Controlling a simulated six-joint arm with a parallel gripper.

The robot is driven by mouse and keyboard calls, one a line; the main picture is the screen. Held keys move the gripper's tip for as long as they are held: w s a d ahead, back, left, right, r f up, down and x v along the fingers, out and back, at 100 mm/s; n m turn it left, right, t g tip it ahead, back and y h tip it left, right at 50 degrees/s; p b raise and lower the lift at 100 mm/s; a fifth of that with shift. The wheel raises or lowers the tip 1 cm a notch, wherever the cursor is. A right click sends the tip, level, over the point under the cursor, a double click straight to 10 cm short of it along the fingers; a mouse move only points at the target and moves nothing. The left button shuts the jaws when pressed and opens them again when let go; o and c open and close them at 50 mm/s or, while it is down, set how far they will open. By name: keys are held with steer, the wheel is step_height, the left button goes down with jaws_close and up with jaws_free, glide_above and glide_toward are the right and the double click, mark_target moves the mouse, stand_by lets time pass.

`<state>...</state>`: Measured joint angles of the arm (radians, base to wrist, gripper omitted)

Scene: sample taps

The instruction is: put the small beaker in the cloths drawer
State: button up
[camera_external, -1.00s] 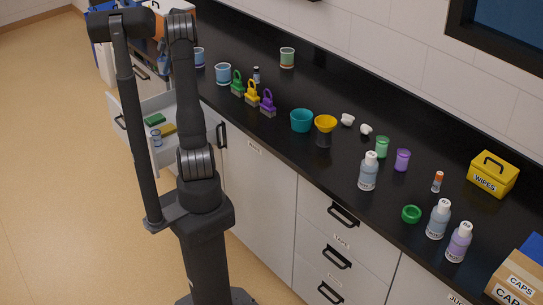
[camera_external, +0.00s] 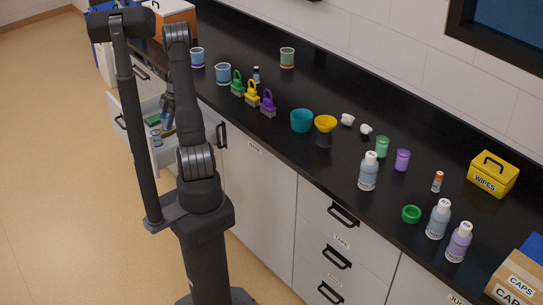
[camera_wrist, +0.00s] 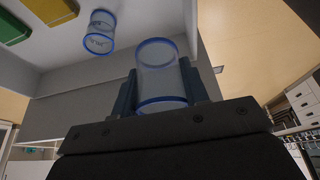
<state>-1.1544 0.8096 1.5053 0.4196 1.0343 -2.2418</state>
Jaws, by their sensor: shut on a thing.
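A small clear beaker (camera_wrist: 160,70) with blue rims is between the fingers of my gripper (camera_wrist: 158,88) in the wrist view. My gripper (camera_external: 167,120) is shut on it, low at the open drawer (camera_external: 157,161) in the outside view. Inside the drawer are a green cloth (camera_wrist: 42,10), a yellow cloth (camera_wrist: 12,27) and another clear blue-rimmed beaker (camera_wrist: 100,32). This second beaker also shows in the outside view (camera_external: 156,138). In the outside view, my gripper and arm partly hide the cloths. I cannot tell whether the held beaker touches the drawer.

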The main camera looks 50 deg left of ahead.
step_height(320, 180, down, 14)
steer(key=shift+r, duration=0.25)
stand_by(0.3)
steer(key=shift+f, duration=0.15)
steer(key=o, duration=0.9)
steer(key=shift+o, duration=0.2)
steer(key=v, duration=0.8)
steer(key=shift+s+f, duration=0.1)
steer(key=shift+s, duration=0.05)
steer(key=x, duration=0.7)
steer(key=shift+s+f, duration=0.1)
steer(key=shift+f, duration=0.15)
steer(key=shift+r, duration=2.75)
